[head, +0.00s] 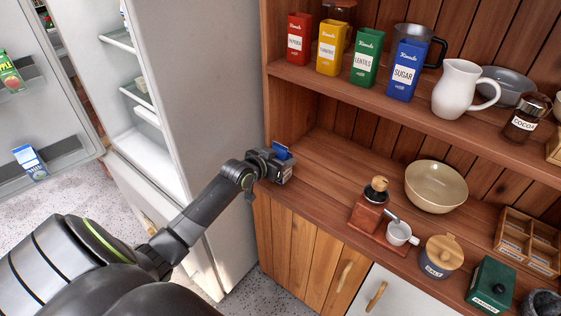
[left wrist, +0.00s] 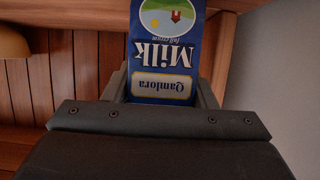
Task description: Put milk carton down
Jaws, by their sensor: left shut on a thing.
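A blue milk carton (left wrist: 163,50) fills the middle of the left wrist view, its label upside down there. In the head view only a small blue part of the carton (head: 282,151) shows past my gripper. My left gripper (head: 283,168) is shut on the carton at the left end of the wooden counter (head: 325,165), close to the fridge side. My gripper hides most of the carton in the head view, and I cannot tell whether its base touches the counter. My right gripper is not in view.
The open fridge (head: 215,90) stands left of the counter. A red grinder (head: 368,210), a white cup (head: 400,233) and a cream bowl (head: 436,187) stand farther right. The counter between gripper and grinder is clear. A shelf (head: 345,85) with several tins overhangs the back.

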